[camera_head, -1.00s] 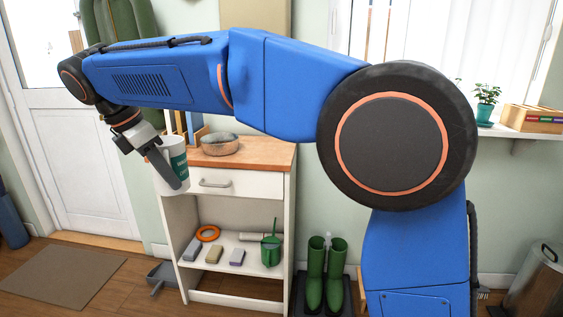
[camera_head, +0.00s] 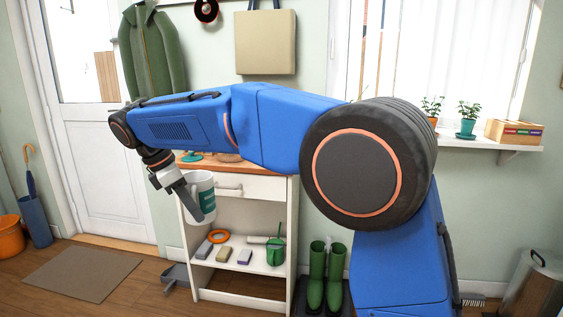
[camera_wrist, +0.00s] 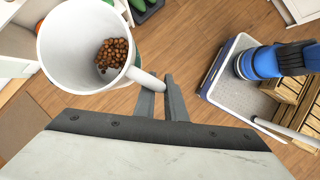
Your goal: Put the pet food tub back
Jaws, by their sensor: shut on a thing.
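The pet food tub (camera_head: 207,190) is white with a green label. It hangs upright in front of the drawer of a white cabinet (camera_head: 250,189). My gripper (camera_head: 196,213) is at the tub's left side in the head view. In the wrist view the tub (camera_wrist: 62,55) is open at the top, with brown kibble (camera_wrist: 112,54) inside. There my gripper (camera_wrist: 160,88) is shut on the tub's handle. Part of the cabinet's wooden top (camera_head: 188,167) is hidden behind my arm.
A bowl (camera_head: 228,157) and a teal item (camera_head: 191,156) stand on the cabinet top. The lower shelf holds sponges, an orange ring (camera_head: 218,237) and a green watering can (camera_head: 275,251). Green boots (camera_head: 316,275) stand at right, a dustpan (camera_head: 176,275) at left.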

